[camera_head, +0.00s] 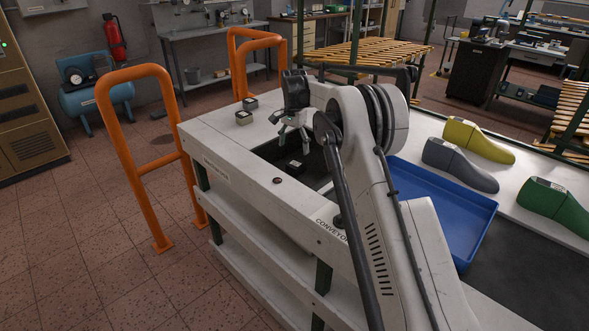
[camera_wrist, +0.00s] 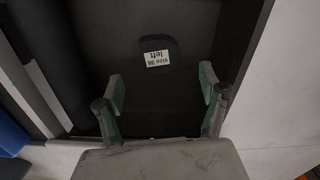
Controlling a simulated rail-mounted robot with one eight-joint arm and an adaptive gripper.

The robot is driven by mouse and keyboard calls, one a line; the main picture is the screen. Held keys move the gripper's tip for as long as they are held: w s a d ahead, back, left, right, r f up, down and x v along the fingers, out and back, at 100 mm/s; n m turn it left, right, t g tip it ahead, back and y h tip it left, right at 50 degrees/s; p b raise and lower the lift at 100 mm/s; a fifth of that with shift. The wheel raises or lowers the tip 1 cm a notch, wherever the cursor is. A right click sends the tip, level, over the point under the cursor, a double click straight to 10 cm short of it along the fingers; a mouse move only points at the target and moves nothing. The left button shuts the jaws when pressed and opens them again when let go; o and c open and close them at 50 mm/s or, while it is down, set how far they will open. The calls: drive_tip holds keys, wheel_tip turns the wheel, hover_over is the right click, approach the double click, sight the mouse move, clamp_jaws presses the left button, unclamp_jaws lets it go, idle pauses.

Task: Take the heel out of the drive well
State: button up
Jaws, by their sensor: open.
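A small black heel (camera_wrist: 174,45) lies in the dark drive well (camera_wrist: 225,40). Its white label reads "size 36 left" and is upside down in the wrist view. In the head view the heel (camera_head: 294,165) sits on the floor of the well (camera_head: 320,172). My gripper (camera_head: 294,131) is above the well, pointing down, open and empty. In the wrist view the green-padded fingers of my gripper (camera_wrist: 161,82) are spread wide, with the heel beyond the tips, roughly between them and apart from both.
Two small labelled blocks (camera_head: 244,117) stand on the white conveyor table (camera_head: 215,135) left of the well. A blue tray (camera_head: 432,205) lies to the right. Yellow (camera_head: 478,140), grey (camera_head: 458,164) and green (camera_head: 556,204) shoe lasts lie beyond it. Orange rails (camera_head: 115,155) stand at the left.

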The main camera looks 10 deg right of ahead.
sight(294, 163)
drive_tip(key=shift+w+f, duration=0.15)
drive_tip(key=shift+f, duration=4.15)
drive_tip(key=c, duration=1.3)
drive_tip(key=shift+r, duration=0.1)
drive_tip(key=shift+c, duration=0.2)
